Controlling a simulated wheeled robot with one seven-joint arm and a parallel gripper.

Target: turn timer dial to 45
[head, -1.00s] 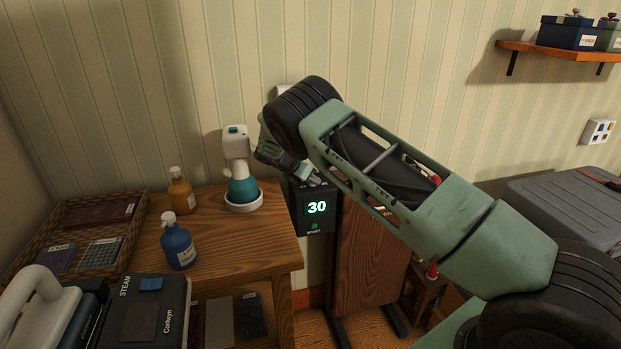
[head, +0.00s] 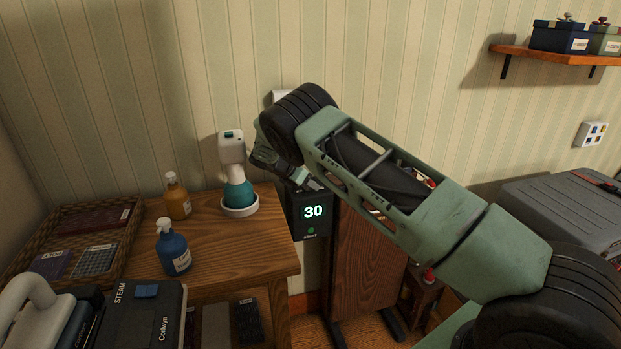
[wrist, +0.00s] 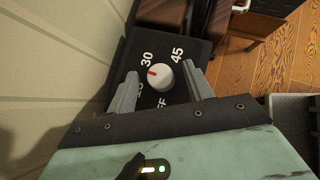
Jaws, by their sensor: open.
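The timer (head: 308,222) is a dark box by the wall at the right end of the wooden table, and its display reads 30. In the wrist view its dark face (wrist: 192,48) carries the marks 30 and 45, with other marks partly hidden. The round white dial (wrist: 160,78) has a red pointer mark turned toward 30. My gripper (wrist: 160,85) is open, with one finger on each side of the dial; contact cannot be told. In the head view my gripper (head: 303,182) is at the timer's top, and my arm hides the dial.
A wooden panel (head: 365,270) stands right of the timer.

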